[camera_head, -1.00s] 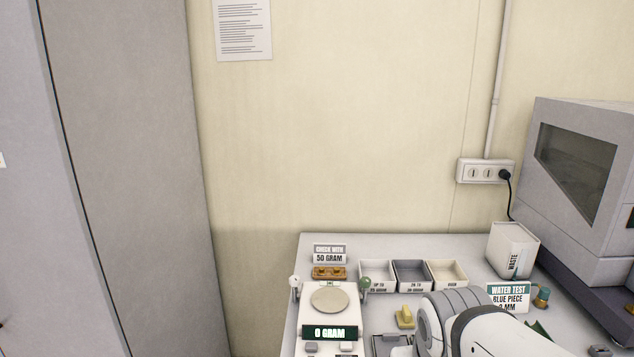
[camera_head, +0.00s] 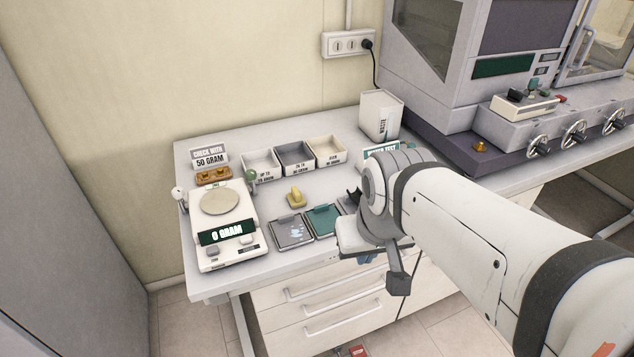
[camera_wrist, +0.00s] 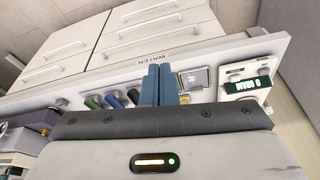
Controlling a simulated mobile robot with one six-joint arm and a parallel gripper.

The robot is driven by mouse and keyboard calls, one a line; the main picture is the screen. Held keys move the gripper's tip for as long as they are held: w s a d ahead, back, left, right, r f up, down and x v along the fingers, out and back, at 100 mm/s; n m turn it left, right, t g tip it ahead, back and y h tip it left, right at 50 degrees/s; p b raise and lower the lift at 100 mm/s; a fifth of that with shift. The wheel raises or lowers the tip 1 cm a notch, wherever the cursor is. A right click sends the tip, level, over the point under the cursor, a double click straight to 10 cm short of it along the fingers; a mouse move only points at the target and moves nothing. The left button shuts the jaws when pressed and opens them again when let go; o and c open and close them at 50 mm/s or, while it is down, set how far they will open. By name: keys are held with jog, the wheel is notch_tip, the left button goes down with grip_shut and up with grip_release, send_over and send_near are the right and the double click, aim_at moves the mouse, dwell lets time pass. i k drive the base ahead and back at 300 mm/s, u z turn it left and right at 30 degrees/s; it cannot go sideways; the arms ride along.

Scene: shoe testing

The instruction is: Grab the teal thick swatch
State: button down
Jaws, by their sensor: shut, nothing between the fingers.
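My gripper's blue fingers (camera_wrist: 157,72) are pressed together and empty in the wrist view, pointing toward the table's front edge. In the head view, the wrist hangs over the front of the table and mostly hides the fingers.
A scale (camera_head: 225,235) reading 0 GRAM stands at the left. A grey framed panel (camera_head: 291,232) lies beside the green piece. Small bins (camera_head: 295,157), a yellow object (camera_head: 296,196) and a white waste bin (camera_head: 380,115) stand behind. A large machine (camera_head: 480,80) fills the back right.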

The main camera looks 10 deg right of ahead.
aim_at(323, 217)
jog(key=k, duration=0.55)
jog(key=z, duration=0.5)
jog(key=i, duration=1.2)
jog(key=u, duration=0.5)
